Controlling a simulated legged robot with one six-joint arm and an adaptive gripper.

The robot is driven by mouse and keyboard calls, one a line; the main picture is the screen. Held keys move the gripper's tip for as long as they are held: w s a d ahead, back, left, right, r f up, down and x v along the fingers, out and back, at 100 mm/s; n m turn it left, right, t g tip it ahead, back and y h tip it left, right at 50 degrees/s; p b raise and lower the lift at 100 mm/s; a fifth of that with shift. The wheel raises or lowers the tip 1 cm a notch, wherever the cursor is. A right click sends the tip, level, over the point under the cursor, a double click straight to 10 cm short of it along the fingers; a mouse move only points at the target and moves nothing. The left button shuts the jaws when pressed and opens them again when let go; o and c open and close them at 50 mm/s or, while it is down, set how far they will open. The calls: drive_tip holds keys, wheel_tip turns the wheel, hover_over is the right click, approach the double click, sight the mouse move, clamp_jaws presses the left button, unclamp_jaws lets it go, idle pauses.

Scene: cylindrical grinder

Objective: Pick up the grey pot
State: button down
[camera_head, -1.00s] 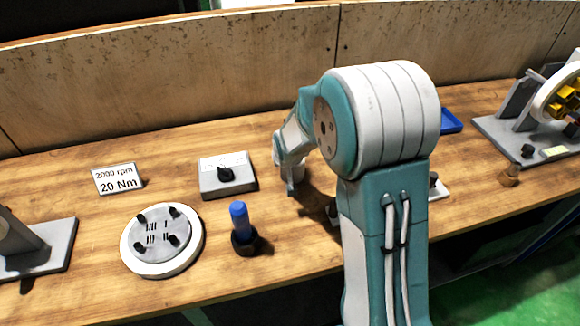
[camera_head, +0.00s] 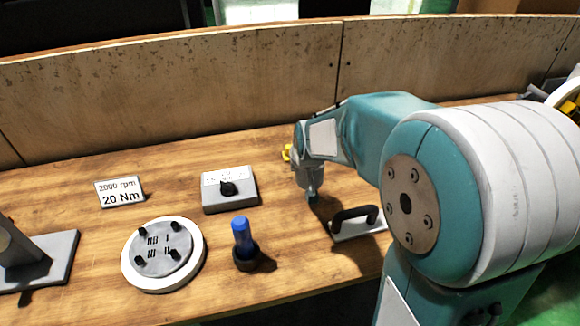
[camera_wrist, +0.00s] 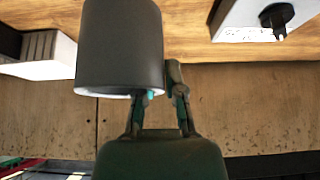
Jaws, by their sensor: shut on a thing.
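The grey pot (camera_wrist: 120,45) is large in the wrist view, a dark grey cylinder with a pale rim towards my gripper. My gripper (camera_wrist: 162,95) is shut on the pot at its rim, one finger overlapping the rim and the other beside its wall. In the head view my gripper (camera_head: 311,196) is above the bench, right of the dial box.
The dial box (camera_head: 229,190), a blue-handled tool (camera_head: 241,238), a round plate with black knobs (camera_head: 163,254) and a sign (camera_head: 119,191) stand on the wooden bench (camera_head: 70,205). A black handle on a plate (camera_head: 356,222) is near my arm. A back panel (camera_head: 180,100) runs behind.

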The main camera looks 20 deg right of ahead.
drive_tip(key=s+d+r, duration=0.2)
drive_tip(key=s+r, duration=0.1)
drive_tip(key=s, duration=0.4)
drive_tip(key=shift+d+r, duration=0.25)
drive_tip(key=shift+d, duration=0.05)
